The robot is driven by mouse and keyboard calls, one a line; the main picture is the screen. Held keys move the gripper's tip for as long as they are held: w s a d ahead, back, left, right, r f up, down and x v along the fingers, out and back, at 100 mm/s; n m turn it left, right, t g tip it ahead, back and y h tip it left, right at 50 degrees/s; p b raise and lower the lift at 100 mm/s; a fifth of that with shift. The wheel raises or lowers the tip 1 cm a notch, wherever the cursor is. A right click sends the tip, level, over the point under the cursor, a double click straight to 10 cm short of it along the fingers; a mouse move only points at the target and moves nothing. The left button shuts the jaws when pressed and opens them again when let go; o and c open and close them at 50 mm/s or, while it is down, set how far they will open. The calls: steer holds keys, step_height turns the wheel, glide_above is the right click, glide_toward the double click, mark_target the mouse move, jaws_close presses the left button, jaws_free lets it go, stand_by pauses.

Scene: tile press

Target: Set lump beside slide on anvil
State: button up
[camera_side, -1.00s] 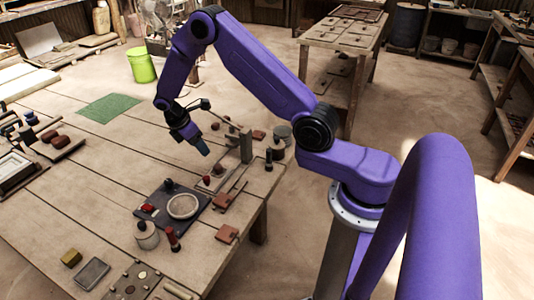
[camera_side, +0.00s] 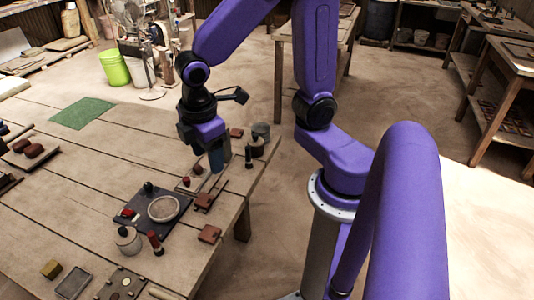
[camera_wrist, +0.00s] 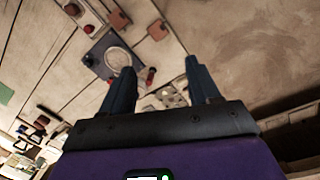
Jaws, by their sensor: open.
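My gripper (camera_side: 216,160) points down above the near right part of the bench, with open fingers; they show apart and empty in the wrist view (camera_wrist: 162,75). In the side view it hides part of the press area behind it. A small red lump (camera_side: 198,169) sits just left of the fingers, and another small red piece (camera_side: 186,182) lies near it. Larger brown-red lumps (camera_side: 34,150) lie on a board at the far left. I cannot tell which piece is the task's lump, nor make out the slide and anvil clearly.
A dark slab (camera_side: 137,222) with a round pale disc (camera_side: 163,208) lies left of my gripper. A lidded jar (camera_side: 127,240) and a red-topped bottle (camera_side: 155,243) stand in front of it. A grey can (camera_side: 261,131) stands behind right. A green mat (camera_side: 82,113) has clear planks around it.

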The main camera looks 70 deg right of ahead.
steer(key=s+d+r+y, duration=0.1)
steer(key=s+d, duration=0.1)
steer(key=s, duration=1)
steer(key=shift+s+d+r, duration=0.15)
steer(key=shift+s+r, duration=0.1)
steer(key=shift+s, duration=0.1)
